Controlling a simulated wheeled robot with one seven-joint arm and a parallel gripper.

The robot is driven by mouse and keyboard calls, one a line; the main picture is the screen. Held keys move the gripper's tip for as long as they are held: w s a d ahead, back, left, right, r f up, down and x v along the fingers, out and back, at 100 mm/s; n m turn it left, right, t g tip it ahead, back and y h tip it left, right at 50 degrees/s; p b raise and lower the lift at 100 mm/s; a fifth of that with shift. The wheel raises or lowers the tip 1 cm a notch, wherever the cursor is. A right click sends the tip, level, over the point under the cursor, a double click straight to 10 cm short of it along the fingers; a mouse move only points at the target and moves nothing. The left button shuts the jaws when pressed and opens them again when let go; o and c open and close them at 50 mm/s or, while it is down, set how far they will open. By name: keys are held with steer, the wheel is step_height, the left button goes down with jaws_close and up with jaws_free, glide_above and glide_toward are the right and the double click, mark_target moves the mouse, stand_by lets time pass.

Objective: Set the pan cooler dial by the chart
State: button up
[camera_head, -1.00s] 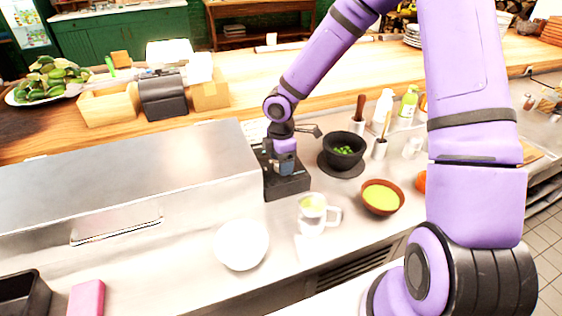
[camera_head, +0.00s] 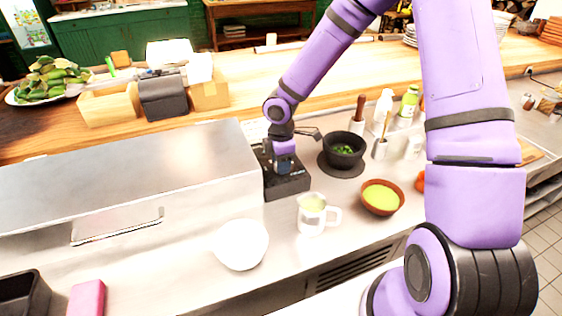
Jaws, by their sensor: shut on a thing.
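A black box-shaped unit (camera_head: 288,185) stands on the steel counter, just right of the large steel cooler cabinet (camera_head: 130,185). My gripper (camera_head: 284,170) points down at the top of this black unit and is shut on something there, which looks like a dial. The dial itself is hidden behind the gripper, so its setting cannot be read. I cannot make out a chart.
A black bowl with green pieces (camera_head: 343,150) stands close right of the gripper. A white mug (camera_head: 312,214), a brown bowl of yellow-green food (camera_head: 381,197) and a white bowl (camera_head: 240,244) stand in front. Bottles (camera_head: 408,103) are behind.

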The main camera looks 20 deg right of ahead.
steer(key=m, duration=0.4)
steer(key=shift+m, duration=1.9)
steer(key=o, duration=0.9)
step_height(320, 180, up, 11)
steer(key=shift+f, duration=0.1)
